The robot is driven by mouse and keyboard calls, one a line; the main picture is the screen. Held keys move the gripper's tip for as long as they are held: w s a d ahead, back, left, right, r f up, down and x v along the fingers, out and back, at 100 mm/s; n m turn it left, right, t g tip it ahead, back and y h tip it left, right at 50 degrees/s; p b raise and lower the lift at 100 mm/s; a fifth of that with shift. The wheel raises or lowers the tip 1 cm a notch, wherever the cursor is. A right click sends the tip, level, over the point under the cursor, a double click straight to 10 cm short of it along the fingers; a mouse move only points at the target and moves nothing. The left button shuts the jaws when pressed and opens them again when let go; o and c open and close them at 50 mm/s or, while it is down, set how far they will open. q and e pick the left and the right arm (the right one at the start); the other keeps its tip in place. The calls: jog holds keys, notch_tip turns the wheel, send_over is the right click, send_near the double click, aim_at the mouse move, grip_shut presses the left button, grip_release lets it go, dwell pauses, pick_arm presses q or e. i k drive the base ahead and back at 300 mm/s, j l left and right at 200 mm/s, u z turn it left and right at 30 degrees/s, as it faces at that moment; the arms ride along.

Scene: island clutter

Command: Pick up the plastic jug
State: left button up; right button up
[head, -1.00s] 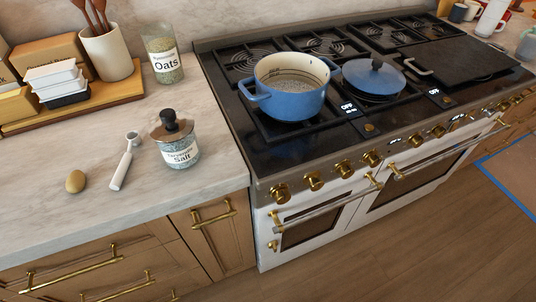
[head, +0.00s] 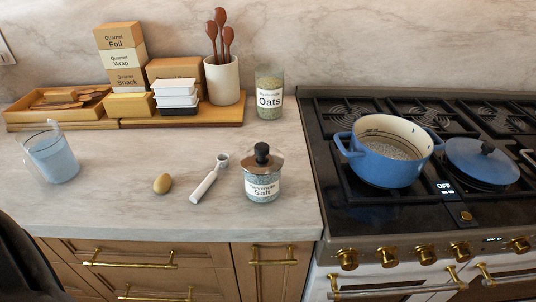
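A clear plastic jug (head: 50,158) with bluish contents stands on the marble counter at the left in the head view. It looks slightly tilted in the picture, and its handle side is hard to make out. Neither of my grippers is in view. A dark part at the lower left corner looks like part of my own body.
A potato-like item (head: 162,183), a white-handled scoop (head: 209,180) and a salt jar (head: 262,177) stand right of the jug. Behind are a wooden tray (head: 62,106), boxes, a utensil crock (head: 222,80) and an oats jar (head: 269,95). A blue pot (head: 386,155) sits on the stove.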

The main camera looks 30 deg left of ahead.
aim_at(48, 151)
jog(key=u, duration=2.5)
